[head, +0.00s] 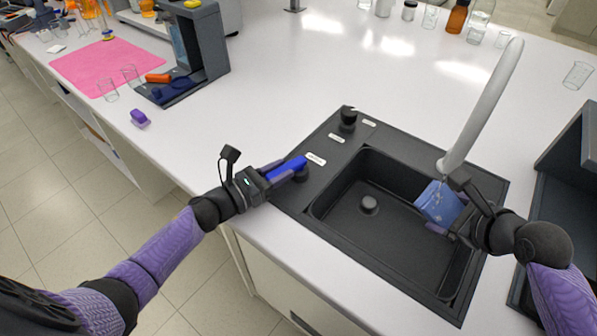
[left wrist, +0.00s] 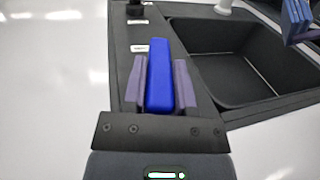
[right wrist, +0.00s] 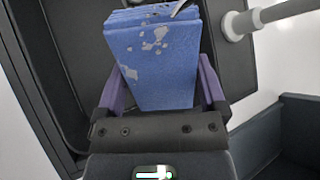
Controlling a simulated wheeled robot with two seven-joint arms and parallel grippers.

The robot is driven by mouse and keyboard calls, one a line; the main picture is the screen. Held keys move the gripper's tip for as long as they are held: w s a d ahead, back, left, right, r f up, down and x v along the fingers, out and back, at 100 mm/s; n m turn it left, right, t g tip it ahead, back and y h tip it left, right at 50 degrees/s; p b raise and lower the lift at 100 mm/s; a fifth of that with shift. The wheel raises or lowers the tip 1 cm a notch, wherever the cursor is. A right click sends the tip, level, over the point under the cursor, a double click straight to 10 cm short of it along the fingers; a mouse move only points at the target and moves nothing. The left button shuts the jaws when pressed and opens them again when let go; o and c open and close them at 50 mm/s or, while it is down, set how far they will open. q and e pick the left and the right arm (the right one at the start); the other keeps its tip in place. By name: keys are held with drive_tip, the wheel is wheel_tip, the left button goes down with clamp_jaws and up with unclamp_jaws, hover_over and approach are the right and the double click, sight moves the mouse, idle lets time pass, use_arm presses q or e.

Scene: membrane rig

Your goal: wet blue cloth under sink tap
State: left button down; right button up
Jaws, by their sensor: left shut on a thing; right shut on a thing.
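A folded blue cloth (head: 438,204) with pale patches is held over the right part of the black sink basin (head: 340,221). My right gripper (head: 455,218) is shut on it; the stacked folds show in the right wrist view (right wrist: 155,65). The white tap (head: 482,108) slants down, its end just above the cloth in the head view; I see no clear water stream. My left gripper (head: 277,177) is shut on a blue bar-shaped handle (head: 290,166) at the sink's left front corner, beside a black knob. The handle fills the jaws in the left wrist view (left wrist: 160,75).
Another black knob (head: 347,120) stands at the sink's back left. A grey rack (head: 570,175) is close on the right. Bottles and glassware line the back. A pink mat (head: 105,66) and a grey device (head: 200,45) are far left.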

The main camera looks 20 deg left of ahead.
use_arm(q)
drive_tip(key=shift+c, duration=2)
unclamp_jaws()
drive_tip(key=v, duration=1.2)
